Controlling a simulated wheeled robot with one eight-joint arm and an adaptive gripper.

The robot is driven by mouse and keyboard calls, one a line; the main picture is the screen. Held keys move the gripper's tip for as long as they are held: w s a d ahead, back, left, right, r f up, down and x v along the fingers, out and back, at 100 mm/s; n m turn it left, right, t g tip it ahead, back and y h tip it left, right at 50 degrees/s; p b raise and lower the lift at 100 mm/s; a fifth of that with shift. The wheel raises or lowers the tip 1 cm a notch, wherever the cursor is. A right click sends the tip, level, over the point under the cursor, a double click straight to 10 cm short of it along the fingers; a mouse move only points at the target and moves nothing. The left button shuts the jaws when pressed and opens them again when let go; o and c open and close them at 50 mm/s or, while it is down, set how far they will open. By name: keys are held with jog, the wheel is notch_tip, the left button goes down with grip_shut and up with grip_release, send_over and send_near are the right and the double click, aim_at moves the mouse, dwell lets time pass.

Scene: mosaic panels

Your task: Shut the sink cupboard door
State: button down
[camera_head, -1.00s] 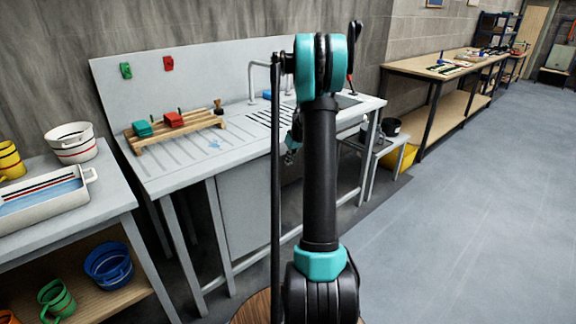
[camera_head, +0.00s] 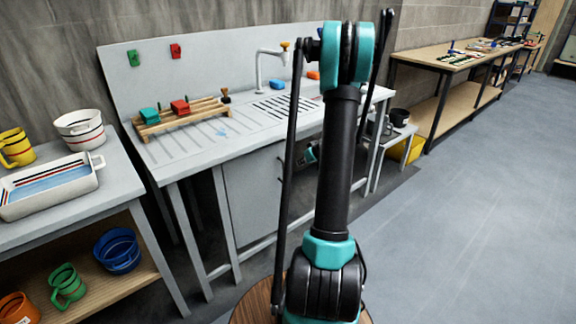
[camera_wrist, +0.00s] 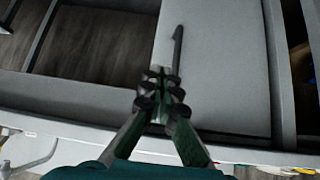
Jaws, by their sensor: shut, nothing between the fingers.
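The grey sink cupboard door (camera_head: 250,195) is a plain panel under the sink counter, left of my arm. In the wrist view the door (camera_wrist: 225,60) fills the upper right, with a dark bar-like handle (camera_wrist: 178,45) along its left edge. I cannot tell how far the door stands open. My gripper (camera_wrist: 160,75) is shut and empty. Its fingertips overlap the door's handle-side edge, just short of the handle in the picture; contact is not clear. In the head view my gripper (camera_head: 311,153) is partly hidden behind my arm.
The sink counter (camera_head: 190,155) has a tap (camera_head: 262,65) and a wooden rack (camera_head: 180,117) on it. Its metal legs (camera_head: 185,250) stand near the door. A shelf table (camera_head: 125,190) with mugs is at left, a low stand (camera_head: 385,150) at right. The right floor is clear.

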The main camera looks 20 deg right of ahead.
aim_at(285, 159)
jog(key=w+r+x, duration=0.1)
jog(key=x, duration=1.1)
jog(key=shift+w+a+r+t, duration=0.15)
jog(key=shift+w+a+t, duration=0.15)
jog(key=shift+w+t, duration=0.15)
jog(key=shift+n+g+y, duration=0.25)
jog(key=shift+n+y, duration=0.35)
jog(key=shift+n, duration=0.1)
jog(key=shift+w+a, duration=0.2)
jog(key=shift+w, duration=0.8)
jog(key=shift+w+a, duration=0.15)
jog(key=shift+w, duration=0.9)
jog(key=shift+r, duration=0.1)
